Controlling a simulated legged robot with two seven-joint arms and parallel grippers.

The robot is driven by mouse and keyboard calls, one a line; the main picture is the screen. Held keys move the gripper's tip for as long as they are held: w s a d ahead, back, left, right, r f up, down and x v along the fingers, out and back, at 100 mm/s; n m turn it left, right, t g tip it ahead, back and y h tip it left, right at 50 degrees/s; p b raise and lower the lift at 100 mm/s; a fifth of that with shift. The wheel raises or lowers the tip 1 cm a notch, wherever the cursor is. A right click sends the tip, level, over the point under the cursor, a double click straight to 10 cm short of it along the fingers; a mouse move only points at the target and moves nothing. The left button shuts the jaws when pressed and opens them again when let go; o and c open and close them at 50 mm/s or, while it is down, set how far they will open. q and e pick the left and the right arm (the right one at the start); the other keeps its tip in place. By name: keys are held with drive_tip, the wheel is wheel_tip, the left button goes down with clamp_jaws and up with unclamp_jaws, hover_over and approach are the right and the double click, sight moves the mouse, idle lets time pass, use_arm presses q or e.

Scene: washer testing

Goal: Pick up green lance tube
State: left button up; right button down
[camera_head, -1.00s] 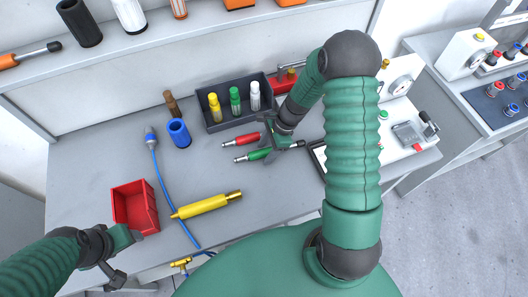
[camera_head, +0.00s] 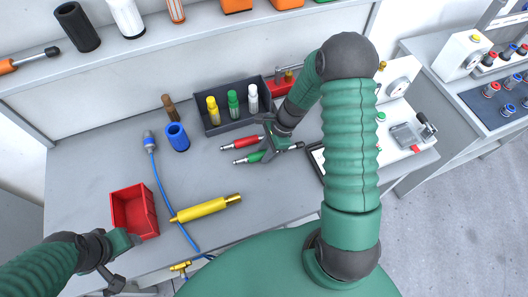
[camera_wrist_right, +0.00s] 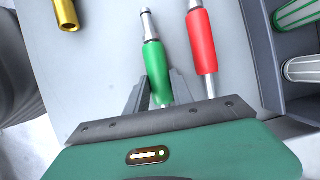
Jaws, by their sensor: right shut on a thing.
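The green lance tube (camera_head: 252,157) lies on the grey table, with metal ends, beside the red lance tube (camera_head: 241,142). My right gripper (camera_head: 270,146) is shut on the green tube, with its fingers on either side of it. In the right wrist view the green tube (camera_wrist_right: 157,72) passes between the fingers, and the red tube (camera_wrist_right: 202,45) is just to its right. I cannot tell whether the green tube touches the table. My left gripper (camera_head: 121,262) is open and empty near the table's front left, by the red bin.
A dark tray (camera_head: 218,127) with yellow, green and white bottles stands behind the tubes. A red bin (camera_head: 119,217), a yellow cylinder (camera_head: 205,209), a blue cup (camera_head: 177,137) and a blue hose (camera_head: 160,181) are to the left. The table between bin and cup is mostly clear.

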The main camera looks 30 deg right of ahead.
sight(260, 153)
wheel_tip(260, 153, up, 4)
drive_tip(key=p, duration=0.3)
drive_tip(key=shift+f, duration=0.15)
drive_tip(key=s+a+b, duration=0.1)
drive_tip(key=s, duration=0.3)
drive_tip(key=s+a+b, duration=0.1)
drive_tip(key=s+a, duration=0.1)
drive_tip(key=s, duration=0.2)
drive_tip(key=s+a+b, duration=0.1)
drive_tip(key=s+a, duration=0.1)
drive_tip(key=s, duration=0.2)
drive_tip(key=shift+a+r, duration=0.25)
drive_tip(key=s+p, duration=0.1)
drive_tip(key=a+r+p, duration=0.1)
drive_tip(key=p, duration=0.1)
drive_tip(key=shift+s, duration=0.35)
drive_tip(key=shift+s+p, duration=0.2)
drive_tip(key=shift+p, duration=0.1)
drive_tip(key=shift+s+f, duration=0.15)
drive_tip(key=shift+s, duration=0.1)
